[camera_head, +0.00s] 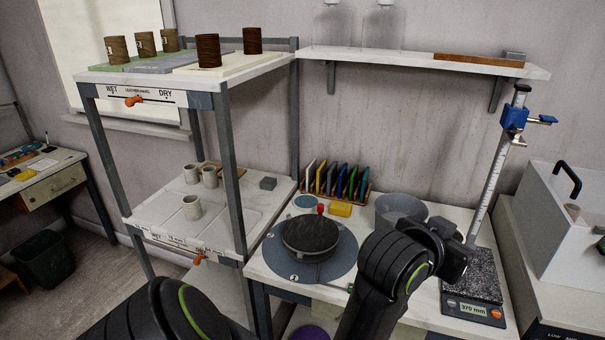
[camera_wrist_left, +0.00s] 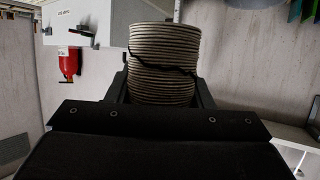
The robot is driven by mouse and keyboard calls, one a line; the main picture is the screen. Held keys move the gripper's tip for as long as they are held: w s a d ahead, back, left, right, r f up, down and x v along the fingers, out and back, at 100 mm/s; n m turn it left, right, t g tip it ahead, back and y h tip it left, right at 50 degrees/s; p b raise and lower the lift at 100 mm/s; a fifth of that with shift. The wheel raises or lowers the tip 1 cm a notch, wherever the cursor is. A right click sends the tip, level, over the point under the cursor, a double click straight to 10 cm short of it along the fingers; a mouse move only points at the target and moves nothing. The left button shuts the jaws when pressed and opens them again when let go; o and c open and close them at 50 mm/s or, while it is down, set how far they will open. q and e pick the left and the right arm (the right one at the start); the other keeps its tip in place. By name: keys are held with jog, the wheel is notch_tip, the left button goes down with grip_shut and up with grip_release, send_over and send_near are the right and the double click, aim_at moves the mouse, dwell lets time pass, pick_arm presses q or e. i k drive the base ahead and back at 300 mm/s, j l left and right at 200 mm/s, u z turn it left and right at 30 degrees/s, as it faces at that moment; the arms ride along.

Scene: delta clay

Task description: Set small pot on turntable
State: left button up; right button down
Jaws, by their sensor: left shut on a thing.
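The small pot (camera_wrist_left: 165,57) is pale grey-brown, with ribbed sides and a dark jagged line around it. In the left wrist view it sits between the fingers of my left gripper, which is shut on it. In the head view my left gripper (camera_head: 456,260) is above the right part of the worktable, right of the turntable; I cannot make out the pot there. The turntable (camera_head: 311,237) has a dark round top, empty, on a blue-grey round base with number marks. My right gripper is not in view.
A grey bowl (camera_head: 400,208) and a rack of coloured tiles (camera_head: 335,184) stand behind the turntable. A scale (camera_head: 474,309) and a tall height gauge (camera_head: 489,185) are at the right. A shelf unit (camera_head: 217,140) with brown and pale cups stands left.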

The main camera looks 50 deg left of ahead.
aim_at(311, 232)
jog(key=k+u, duration=0.15)
jog(key=u, duration=0.3)
jog(key=k+j+u, duration=0.1)
jog(key=u, duration=0.35)
jog(key=i+j, duration=0.2)
jog(key=j, duration=0.25)
jog(key=i+j+u, duration=0.15)
jog(key=j, duration=0.35)
jog(key=i+j, duration=0.3)
jog(key=j, duration=0.15)
jog(key=i+j+u, duration=0.1)
jog(key=i+j, duration=0.15)
jog(key=j, duration=0.2)
